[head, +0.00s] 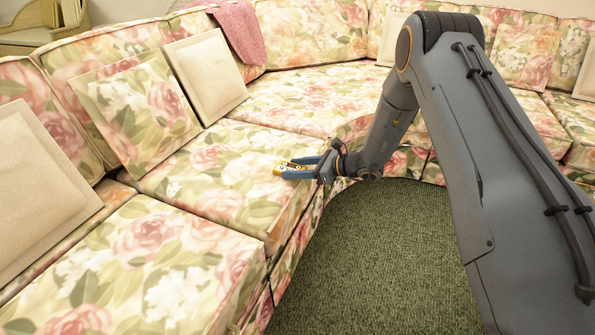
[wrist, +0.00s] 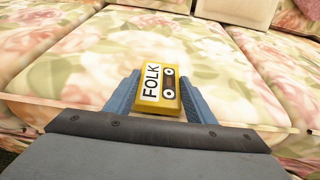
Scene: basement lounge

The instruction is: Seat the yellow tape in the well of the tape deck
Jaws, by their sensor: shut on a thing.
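The yellow tape (wrist: 174,88) carries a white label reading "FOLK" and shows two dark reels. My gripper (wrist: 160,92) is shut on it, with one blue finger on each side. In the head view the tape (head: 288,169) sits between the fingers of my gripper (head: 296,168), over the floral sofa seat (head: 226,172). I cannot tell whether the tape touches the seat or is held just above it. The tape deck is not in view.
Cream cushions (head: 205,74) and a floral cushion (head: 136,110) lean on the sofa back. A pink throw (head: 236,30) hangs over it. Green carpet (head: 375,265) lies in front of the sofa. The seat around my gripper is clear.

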